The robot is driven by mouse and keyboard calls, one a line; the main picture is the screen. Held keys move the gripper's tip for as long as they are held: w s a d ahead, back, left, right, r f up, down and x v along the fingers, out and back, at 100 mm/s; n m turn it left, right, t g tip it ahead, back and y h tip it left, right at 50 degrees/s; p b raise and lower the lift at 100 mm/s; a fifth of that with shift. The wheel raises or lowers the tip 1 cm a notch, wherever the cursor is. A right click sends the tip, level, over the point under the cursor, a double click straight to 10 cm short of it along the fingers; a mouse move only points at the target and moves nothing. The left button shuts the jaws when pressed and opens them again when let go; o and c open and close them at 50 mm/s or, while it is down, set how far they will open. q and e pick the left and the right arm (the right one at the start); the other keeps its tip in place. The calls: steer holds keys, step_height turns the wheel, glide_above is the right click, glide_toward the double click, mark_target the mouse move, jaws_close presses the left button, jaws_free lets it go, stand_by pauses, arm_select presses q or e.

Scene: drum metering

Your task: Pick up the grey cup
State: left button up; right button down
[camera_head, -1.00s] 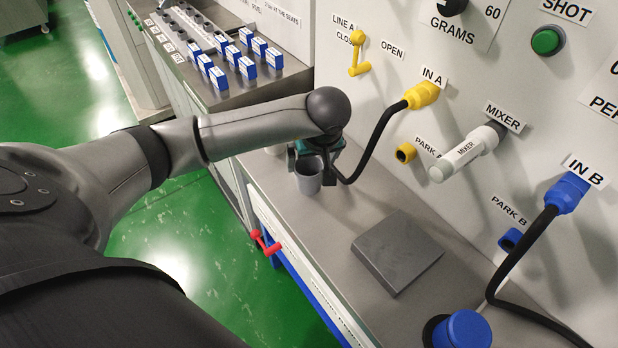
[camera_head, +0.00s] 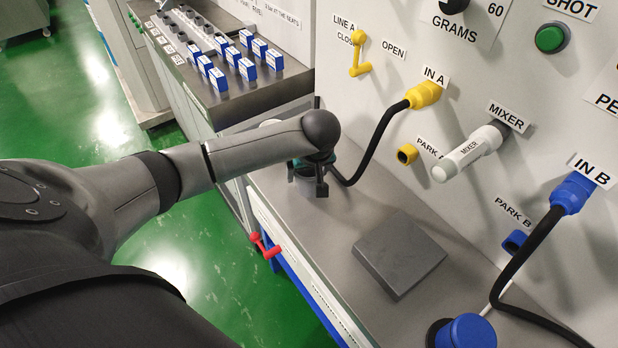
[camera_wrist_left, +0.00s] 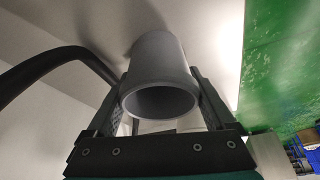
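The grey cup (camera_wrist_left: 160,65) is between the two fingers of my left gripper (camera_wrist_left: 160,85) in the left wrist view, its open rim facing the camera. The fingers lie along opposite sides of the cup. I cannot tell whether they press on it or stand just clear. In the head view, my left gripper (camera_head: 308,182) is low over the grey counter (camera_head: 345,215), and its fingers and wrist hide much of the cup. My right gripper is not in view.
A black hose (camera_head: 377,140) runs from the yellow IN A port (camera_head: 424,94) down close behind the gripper. A flat grey block (camera_head: 399,254) lies on the counter to the right. A red handle (camera_head: 265,246) is at the counter's front edge.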

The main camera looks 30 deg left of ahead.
arm_select(q)
steer(key=c, duration=0.9)
steer(key=shift+c, duration=0.3)
steer(key=shift+r, duration=0.15)
